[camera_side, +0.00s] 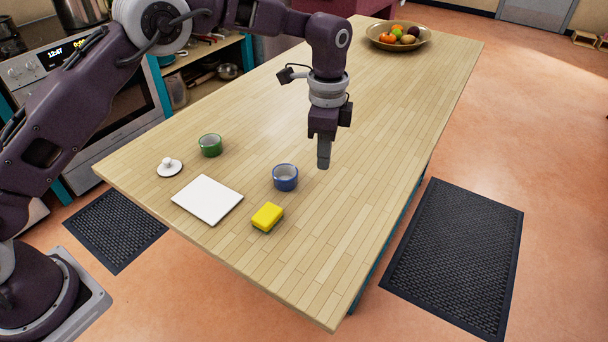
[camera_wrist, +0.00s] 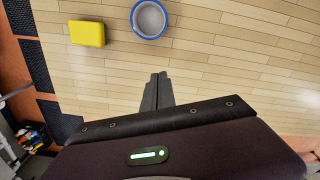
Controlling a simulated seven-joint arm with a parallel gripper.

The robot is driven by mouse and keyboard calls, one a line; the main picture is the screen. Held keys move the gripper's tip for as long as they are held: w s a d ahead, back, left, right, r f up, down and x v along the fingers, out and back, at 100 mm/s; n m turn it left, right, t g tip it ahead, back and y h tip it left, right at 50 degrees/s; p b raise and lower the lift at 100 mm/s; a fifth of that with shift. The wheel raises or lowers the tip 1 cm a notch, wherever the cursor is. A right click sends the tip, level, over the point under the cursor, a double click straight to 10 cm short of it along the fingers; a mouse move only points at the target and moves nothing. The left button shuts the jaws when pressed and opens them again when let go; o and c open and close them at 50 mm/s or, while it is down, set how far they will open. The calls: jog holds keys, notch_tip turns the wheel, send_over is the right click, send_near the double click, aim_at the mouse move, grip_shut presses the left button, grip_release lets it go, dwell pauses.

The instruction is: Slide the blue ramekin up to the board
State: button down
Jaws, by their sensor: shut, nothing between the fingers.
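The blue ramekin (camera_side: 285,177) stands upright on the wooden table, right of the white board (camera_side: 207,199) with a bare gap between them. My gripper (camera_side: 323,163) points down just right of the ramekin in the side view, apart from it, with its fingers together and nothing between them. In the wrist view the ramekin (camera_wrist: 149,19) is at the top, beyond the closed fingertips (camera_wrist: 158,78). Its inside looks empty and pale. The board does not show in the wrist view. I cannot tell exactly how high the fingertips are above the table.
A yellow sponge (camera_side: 267,216) lies near the ramekin and the board's right corner; it also shows in the wrist view (camera_wrist: 87,33). A green ramekin (camera_side: 210,145) and a white knobbed lid (camera_side: 169,168) are behind the board. A fruit bowl (camera_side: 398,39) stands at the far end.

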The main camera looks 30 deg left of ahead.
aim_at(251, 179)
notch_tip(251, 179, down, 6)
jog(key=a, duration=0.1)
jog(key=s+a, duration=0.1)
jog(key=a, duration=0.1)
jog(key=shift+s+f, duration=0.1)
jog(key=shift+f, duration=0.1)
jog(key=shift+s+a, duration=0.15)
jog(key=shift+a, duration=0.25)
jog(key=s+a, duration=0.1)
jog(key=a, duration=0.3)
jog(key=s+a, duration=0.2)
jog(key=a, duration=0.1)
jog(key=s+a, duration=0.1)
jog(key=a, duration=0.3)
jog(key=shift+s+a, duration=0.3)
jog(key=shift+d, duration=0.1)
